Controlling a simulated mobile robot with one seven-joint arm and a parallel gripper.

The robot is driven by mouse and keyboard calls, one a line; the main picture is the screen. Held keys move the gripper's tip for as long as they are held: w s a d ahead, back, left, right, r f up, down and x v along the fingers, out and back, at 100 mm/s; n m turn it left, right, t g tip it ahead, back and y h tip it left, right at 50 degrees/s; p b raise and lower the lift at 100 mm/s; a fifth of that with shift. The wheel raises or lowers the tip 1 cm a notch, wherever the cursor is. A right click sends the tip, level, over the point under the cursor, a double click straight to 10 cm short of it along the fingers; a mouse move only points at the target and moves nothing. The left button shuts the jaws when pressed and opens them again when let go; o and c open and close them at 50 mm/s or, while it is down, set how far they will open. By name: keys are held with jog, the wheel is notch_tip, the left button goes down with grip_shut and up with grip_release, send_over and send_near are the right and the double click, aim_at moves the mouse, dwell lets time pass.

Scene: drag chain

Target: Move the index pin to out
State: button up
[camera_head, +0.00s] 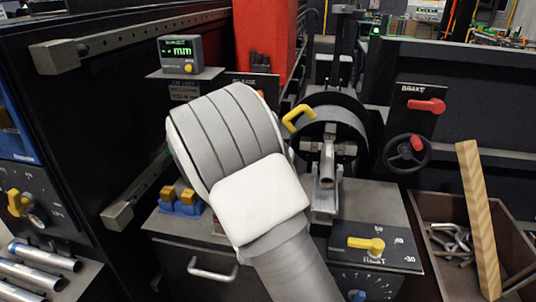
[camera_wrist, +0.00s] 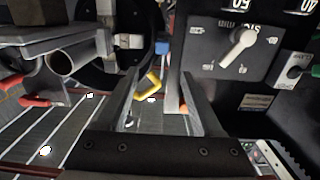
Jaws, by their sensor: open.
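No readable label marks the index pin. A bent yellow handle (camera_head: 298,117) stands at the upper left rim of the dark round chuck (camera_head: 352,113); it may be the index pin's handle. In the wrist view, which looks upside down, the yellow handle (camera_wrist: 149,84) shows beyond the gap between my fingers. My gripper (camera_wrist: 156,82) is open, with nothing held between its fingers. I cannot tell the exact distance to the handle. In the head view my arm hides the gripper.
A metal tube (camera_head: 327,163) sticks out from the chuck. A red brake lever (camera_head: 427,105) and handwheel (camera_head: 407,153) are at right. A yellow selector knob (camera_head: 366,244) is on the front panel. A wooden bar (camera_head: 478,215) stands in a bin of metal parts.

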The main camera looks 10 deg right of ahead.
jog(key=b+x, duration=0.2)
jog(key=x, duration=1.5)
jog(key=shift+w+a+r, duration=0.15)
jog(key=shift+w, duration=0.05)
grip_shut()
dwell(0.9)
